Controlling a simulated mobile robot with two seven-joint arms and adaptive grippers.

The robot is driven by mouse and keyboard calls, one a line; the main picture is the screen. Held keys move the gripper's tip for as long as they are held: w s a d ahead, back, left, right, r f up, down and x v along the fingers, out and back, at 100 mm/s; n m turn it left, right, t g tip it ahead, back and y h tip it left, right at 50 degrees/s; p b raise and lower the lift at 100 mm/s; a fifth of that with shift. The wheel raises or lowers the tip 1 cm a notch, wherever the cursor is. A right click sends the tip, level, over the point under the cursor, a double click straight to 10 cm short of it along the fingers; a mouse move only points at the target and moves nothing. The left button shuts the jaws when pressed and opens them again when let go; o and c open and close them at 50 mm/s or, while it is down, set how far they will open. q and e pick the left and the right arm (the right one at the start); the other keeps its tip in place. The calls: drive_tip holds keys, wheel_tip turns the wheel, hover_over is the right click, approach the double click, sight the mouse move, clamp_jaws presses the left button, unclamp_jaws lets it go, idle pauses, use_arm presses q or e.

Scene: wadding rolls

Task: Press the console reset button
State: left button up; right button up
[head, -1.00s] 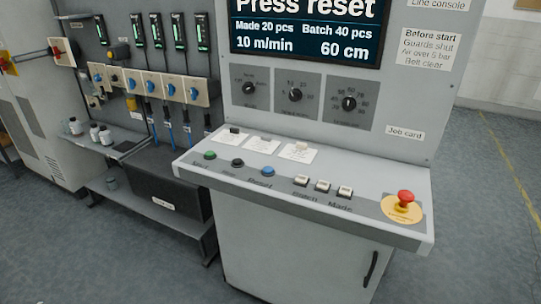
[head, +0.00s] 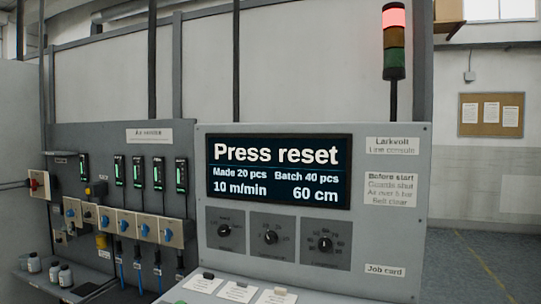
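The line console (head: 407,245) stands in front of me in the head view. Its screen (head: 279,170) reads "Press reset", "Made 20 pcs", "Batch 40 pcs", "10 m/min" and "60 cm". Three dark rotary knobs sit below the screen, the middle one (head: 271,237) among them. The console's sloped desk shows only as a strip at the bottom edge, and its reset button is out of view below the picture. Neither of my grippers is in view.
A signal tower (head: 394,42) behind the console is lit red at the top. A panel with several green-lit gauges (head: 137,172) and blue valve knobs stands at left, with small bottles (head: 65,275) below. Open floor (head: 485,265) lies at right.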

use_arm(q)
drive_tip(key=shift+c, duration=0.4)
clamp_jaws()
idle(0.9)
